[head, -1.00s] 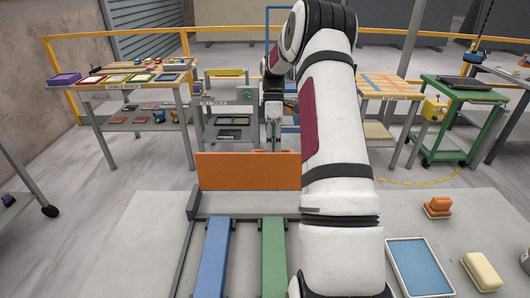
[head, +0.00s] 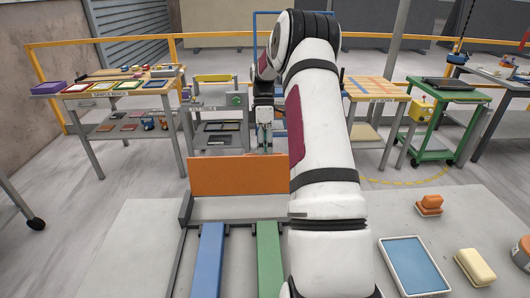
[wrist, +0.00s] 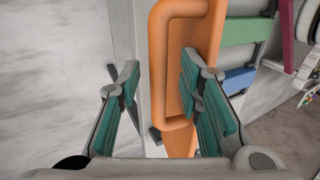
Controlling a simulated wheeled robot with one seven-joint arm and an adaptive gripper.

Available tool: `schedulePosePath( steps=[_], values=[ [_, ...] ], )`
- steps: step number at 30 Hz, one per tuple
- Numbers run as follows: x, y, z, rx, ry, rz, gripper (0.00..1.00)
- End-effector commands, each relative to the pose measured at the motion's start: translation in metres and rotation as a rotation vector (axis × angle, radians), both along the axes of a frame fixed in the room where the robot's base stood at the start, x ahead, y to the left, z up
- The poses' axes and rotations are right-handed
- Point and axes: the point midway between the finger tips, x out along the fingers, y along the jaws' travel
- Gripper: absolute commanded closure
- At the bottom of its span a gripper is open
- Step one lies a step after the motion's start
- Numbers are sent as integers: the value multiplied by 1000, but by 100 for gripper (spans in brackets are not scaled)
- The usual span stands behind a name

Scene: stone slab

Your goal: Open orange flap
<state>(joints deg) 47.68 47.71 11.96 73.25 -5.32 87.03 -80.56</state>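The orange flap (head: 238,176) is an upright panel behind the grey slab in the head view. In the wrist view, the flap (wrist: 181,145) carries a rounded orange loop handle (wrist: 157,62). My gripper (head: 265,150) is at the flap's top edge, right of its middle, and my arm covers the flap's right end. In the wrist view, my gripper (wrist: 159,78) is open, with one teal-padded finger on each side of the handle's long bar. Gaps show beside the bar, so it does not look gripped. Contact at the far finger cannot be told.
Blue (head: 210,258) and green (head: 268,258) bars lie on the slab (head: 125,240) before the flap. At right are a blue-topped tray (head: 415,266), a cream block (head: 474,267) and an orange block (head: 430,204). A tool stand (head: 218,125) is behind the flap.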

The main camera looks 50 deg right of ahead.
Motion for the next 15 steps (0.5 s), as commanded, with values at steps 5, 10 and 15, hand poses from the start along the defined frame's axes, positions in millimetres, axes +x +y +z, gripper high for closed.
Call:
schedulePosePath(
  steps=[5,10,15],
  values=[
    [2,-2,4,-2,-3,0,67],
    [9,-9,22,-4,-5,0,67],
    [20,-19,51,-4,-5,0,67]
  ],
)
